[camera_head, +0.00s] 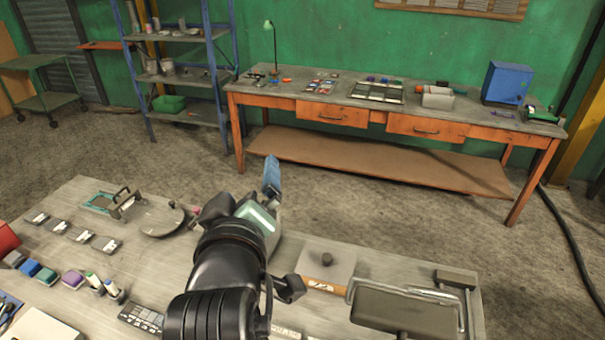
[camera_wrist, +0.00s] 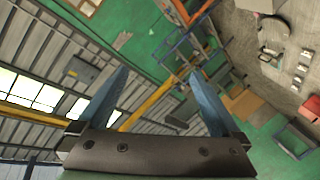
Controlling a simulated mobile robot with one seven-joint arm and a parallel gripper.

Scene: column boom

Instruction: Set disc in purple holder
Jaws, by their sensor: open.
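My gripper (camera_head: 271,165) is raised over the near workbench with its blue fingers pointing up and away. In the wrist view the two blue fingers (camera_wrist: 158,73) stand apart with nothing between them. A flat round grey plate (camera_head: 160,219) lies on the near bench left of my gripper; I cannot tell whether it is the task's disc. A small purple block (camera_head: 72,279) sits at the bench's left, in a group of coloured blocks; I cannot tell whether it is the holder. A small purple item (camera_head: 503,114) also lies on the far workbench. My arm hides part of the near bench.
The near bench (camera_head: 160,268) also holds small labelled trays (camera_head: 80,235), bottles, a keypad (camera_head: 141,318), a plate with a dark knob (camera_head: 326,259) and a bulky grey handled piece (camera_head: 405,312). Bare floor separates it from the far orange bench (camera_head: 270,100) and blue shelves (camera_head: 190,80).

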